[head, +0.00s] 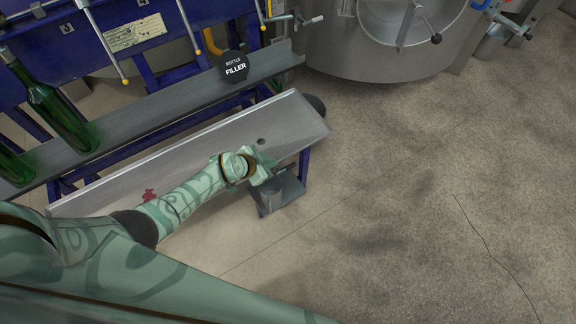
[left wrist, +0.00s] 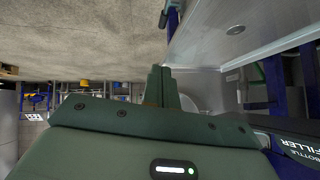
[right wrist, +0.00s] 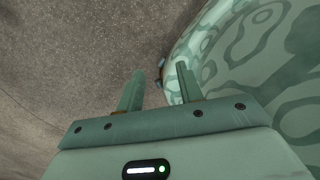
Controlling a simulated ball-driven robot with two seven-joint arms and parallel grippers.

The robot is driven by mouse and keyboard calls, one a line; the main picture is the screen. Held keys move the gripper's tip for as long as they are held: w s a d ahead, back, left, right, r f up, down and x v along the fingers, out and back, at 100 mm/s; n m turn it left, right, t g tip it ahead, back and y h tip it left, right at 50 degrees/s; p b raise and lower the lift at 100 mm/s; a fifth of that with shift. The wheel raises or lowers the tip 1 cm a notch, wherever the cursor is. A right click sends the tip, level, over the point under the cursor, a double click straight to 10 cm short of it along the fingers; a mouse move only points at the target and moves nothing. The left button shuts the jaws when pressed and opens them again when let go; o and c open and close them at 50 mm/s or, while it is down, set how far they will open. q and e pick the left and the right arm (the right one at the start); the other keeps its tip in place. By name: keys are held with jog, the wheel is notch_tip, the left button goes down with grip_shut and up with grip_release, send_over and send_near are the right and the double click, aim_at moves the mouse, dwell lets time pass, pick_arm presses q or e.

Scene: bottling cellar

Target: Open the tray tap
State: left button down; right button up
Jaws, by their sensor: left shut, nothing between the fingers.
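The metal drip tray (head: 205,150) slopes across the front of the bottle filler, with a dark drain hole (head: 261,141) near its right end. In the left wrist view the tray (left wrist: 262,22) fills the upper right. My left gripper (head: 270,170) is at the tray's near edge, beside the drain end. Its fingers (left wrist: 166,86) are together with nothing seen between them. I cannot make out the tray tap; the gripper may hide it. A grey box-like vessel (head: 281,196) is just below the gripper. My right gripper (right wrist: 160,76) is open and empty, with floor beyond it.
Green bottles (head: 55,112) stand on the filler's upper shelf (head: 150,112) at left. A round black "Bottle filler" sign (head: 234,66) stands near its right end. A large steel tank (head: 385,50) is at the back. The floor (head: 430,180) at right is clear.

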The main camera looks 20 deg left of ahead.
aim_at(292, 164)
pick_arm(q)
jog(key=shift+f, duration=0.1)
